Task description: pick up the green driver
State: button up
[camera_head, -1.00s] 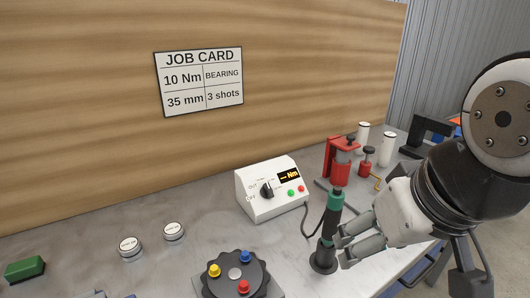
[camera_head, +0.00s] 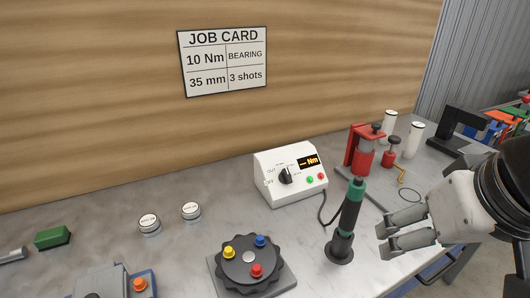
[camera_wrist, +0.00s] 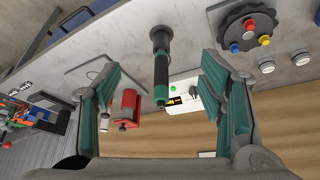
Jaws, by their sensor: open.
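The green driver (camera_head: 350,208) is a black stick-shaped tool with a green band near its top. It stands a little tilted in a round dark holder (camera_head: 339,249) on the grey bench, with a cable running to the white control box. My gripper (camera_head: 388,236) is to its right in the head view, open and empty, with its fingers pointing at the driver and a gap between. In the wrist view the driver (camera_wrist: 161,70) lies between the two open fingers (camera_wrist: 162,95), apart from both and farther out.
The white control box (camera_head: 290,177) stands behind the driver, and a red press (camera_head: 362,153) stands behind it to the right. A black dial with coloured knobs (camera_head: 249,262) is to its left. White cylinders (camera_head: 413,139) stand at the bench's far right.

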aim_at(357, 187)
jog(key=u, duration=1.8)
jog(key=z, duration=1.65)
jog(key=k+l+u, duration=0.2)
jog(key=u, duration=0.2)
jog(key=k+u, duration=0.6)
jog(key=u, duration=0.2)
